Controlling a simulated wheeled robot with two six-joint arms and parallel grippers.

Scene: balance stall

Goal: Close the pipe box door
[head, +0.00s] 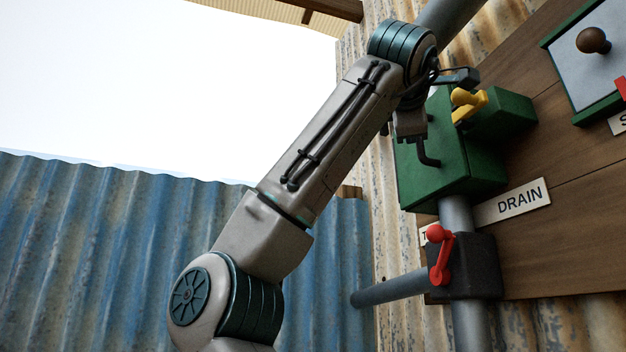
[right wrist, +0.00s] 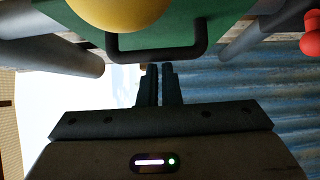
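The green pipe box (head: 450,165) is mounted on the wooden board, with a green block (head: 505,115) beside a yellow lever (head: 466,104). A black bent handle (head: 427,152) is on its left green face; I cannot tell how far the door stands open. My right gripper (head: 410,125) is close by the handle. In the right wrist view, the fingers (right wrist: 160,82) are together with nothing seen between them, just below the handle bar (right wrist: 160,54); contact cannot be told. A yellow ball (right wrist: 118,8) shows above. My left gripper is not in view.
A red lever (head: 439,255) on a dark valve block and grey pipes (head: 390,288) lie below the box. A DRAIN label (head: 511,203) is to its right. A pale panel with a brown knob (head: 593,40) is at upper right. A blue corrugated wall (head: 90,255) stands left.

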